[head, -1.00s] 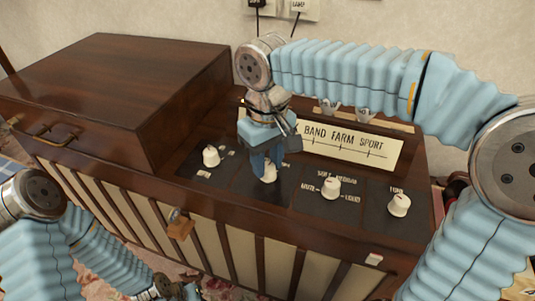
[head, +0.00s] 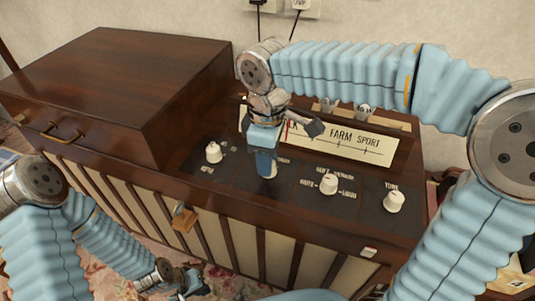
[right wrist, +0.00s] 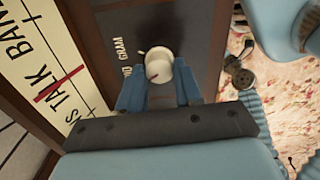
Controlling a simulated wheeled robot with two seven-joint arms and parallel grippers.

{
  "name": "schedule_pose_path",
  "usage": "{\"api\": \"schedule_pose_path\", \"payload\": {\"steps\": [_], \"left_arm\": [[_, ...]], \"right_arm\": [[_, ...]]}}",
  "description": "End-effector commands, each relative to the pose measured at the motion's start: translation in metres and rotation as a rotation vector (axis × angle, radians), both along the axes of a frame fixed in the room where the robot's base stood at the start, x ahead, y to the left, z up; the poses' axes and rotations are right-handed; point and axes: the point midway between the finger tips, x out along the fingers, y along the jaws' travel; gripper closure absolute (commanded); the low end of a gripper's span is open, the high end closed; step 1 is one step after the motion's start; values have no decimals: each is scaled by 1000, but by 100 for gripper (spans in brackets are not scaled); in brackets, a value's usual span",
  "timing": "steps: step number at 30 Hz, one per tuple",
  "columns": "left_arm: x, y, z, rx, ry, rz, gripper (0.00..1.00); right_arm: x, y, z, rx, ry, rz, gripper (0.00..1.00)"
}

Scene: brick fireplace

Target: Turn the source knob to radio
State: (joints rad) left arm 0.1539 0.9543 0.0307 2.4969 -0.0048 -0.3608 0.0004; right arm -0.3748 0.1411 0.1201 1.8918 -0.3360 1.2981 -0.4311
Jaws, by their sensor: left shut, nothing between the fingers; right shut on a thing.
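The source knob is a white round knob on the radio's dark control panel. In the right wrist view the knob (right wrist: 158,66) sits between my blue fingertips, next to the printed word GRAM and a partly covered word ending in IO. A short pale tick shows at its upper left. In the head view my right gripper (head: 267,167) points down over it and hides most of it. The right gripper (right wrist: 158,82) is shut on the knob. My left gripper (head: 180,284) is low at the bottom of the head view, shut and empty, apart from the radio.
Other white knobs stand on the panel: one at left (head: 213,152), one right of centre (head: 328,184), and one at far right (head: 394,202). The dial strip (head: 355,145) rises behind. A wooden lid (head: 110,95) stands at left. A small wooden tag (head: 183,218) hangs in front.

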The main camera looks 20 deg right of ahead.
Motion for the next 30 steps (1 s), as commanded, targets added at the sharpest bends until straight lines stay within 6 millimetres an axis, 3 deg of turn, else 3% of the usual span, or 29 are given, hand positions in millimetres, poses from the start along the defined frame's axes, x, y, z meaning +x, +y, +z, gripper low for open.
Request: {"api": "schedule_pose_path", "payload": {"steps": [15,16,20,30], "left_arm": [[0,0,1,0,0,0,100],[0,0,1,0,0,0,100],[0,0,1,0,0,0,100],[0,0,1,0,0,0,100]], "right_arm": [[1,0,1,1,-4,19,96],[1,0,1,1,-4,19,61],[1,0,1,2,-3,18,41],[0,0,4,1,-2,18,40]]}}
